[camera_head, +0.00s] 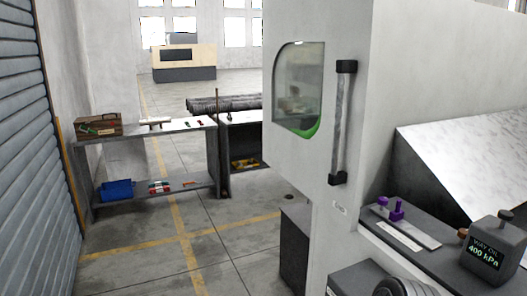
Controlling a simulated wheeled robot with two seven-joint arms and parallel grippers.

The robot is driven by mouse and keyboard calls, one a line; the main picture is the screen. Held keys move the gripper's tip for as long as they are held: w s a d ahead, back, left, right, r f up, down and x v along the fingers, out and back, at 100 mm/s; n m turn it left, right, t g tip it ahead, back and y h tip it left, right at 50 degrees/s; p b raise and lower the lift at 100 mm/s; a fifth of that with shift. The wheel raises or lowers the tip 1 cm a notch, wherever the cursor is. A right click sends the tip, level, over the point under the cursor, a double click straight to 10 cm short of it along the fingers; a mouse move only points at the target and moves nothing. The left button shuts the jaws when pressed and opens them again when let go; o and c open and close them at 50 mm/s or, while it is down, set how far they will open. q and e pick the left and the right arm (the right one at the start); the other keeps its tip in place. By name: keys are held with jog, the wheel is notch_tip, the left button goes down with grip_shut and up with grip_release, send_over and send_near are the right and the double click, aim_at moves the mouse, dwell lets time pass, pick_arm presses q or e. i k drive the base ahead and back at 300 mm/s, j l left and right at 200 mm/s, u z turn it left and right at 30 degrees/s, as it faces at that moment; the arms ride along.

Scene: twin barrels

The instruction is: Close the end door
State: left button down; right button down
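The end door appears to be the white panel (300,150) at the left end of a large white machine. It has a rounded window (299,88) with a green patch at its lower edge. A vertical grey bar handle (341,125) with black end mounts is near the panel's right side. I cannot tell from this view how far the door stands open. Neither of my grippers is in view, and nothing is seen touching the handle.
A dark ledge (440,252) at lower right carries a gauge box (488,250) reading 400 kPa and purple knobs (397,210). Floor (150,262) between shutter and machine is clear.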

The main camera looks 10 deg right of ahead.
aim_at(324, 156)
jog(key=i+j+u, duration=0.35)
jog(key=i, duration=0.55)
jog(key=i+u, duration=0.3)
jog(key=i, duration=0.6)
jog(key=i+j+z, duration=0.1)
jog(key=i+z, duration=0.3)
jog(key=i+j+z, duration=0.55)
jog(key=i+z, duration=0.2)
jog(key=i+j+z, duration=0.55)
jog(key=j, duration=0.15)
jog(key=i+j+z, duration=0.2)
jog(key=j, duration=0.15)
jog(key=j+z, duration=0.15)
jog(key=j, duration=0.2)
